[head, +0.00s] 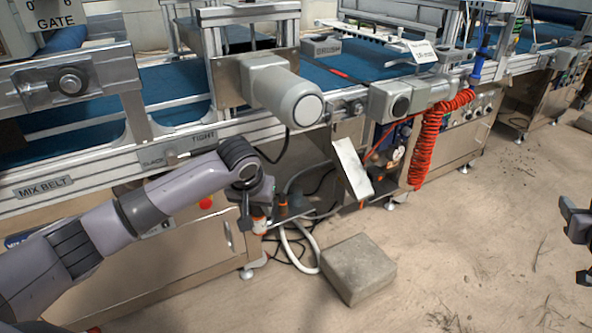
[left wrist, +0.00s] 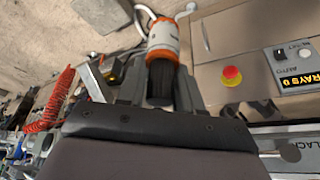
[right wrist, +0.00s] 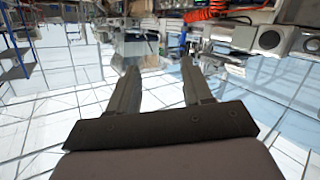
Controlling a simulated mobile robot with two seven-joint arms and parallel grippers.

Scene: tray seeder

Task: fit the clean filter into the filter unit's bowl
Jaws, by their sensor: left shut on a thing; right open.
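My left gripper (left wrist: 160,88) is shut on an orange-and-white cylinder (left wrist: 163,40) with a dark near end, held between its fingers. In the head view the left gripper (head: 256,205) hangs in front of the machine's lower side, and the cylinder's orange and white (head: 259,224) show just below it. I cannot tell for sure whether this cylinder is the clean filter. I cannot clearly make out the filter unit or its bowl. My right gripper (right wrist: 152,80) is open and empty. It also shows at the right edge of the head view (head: 573,243), far from the machine.
A grey block (head: 357,268) lies on the floor. Hoses and cables (head: 300,235) hang behind the left gripper. A tilted pale plate (head: 352,168) and a red coiled hose (head: 430,140) are right of it. A red button (left wrist: 232,76) is on the machine's panel.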

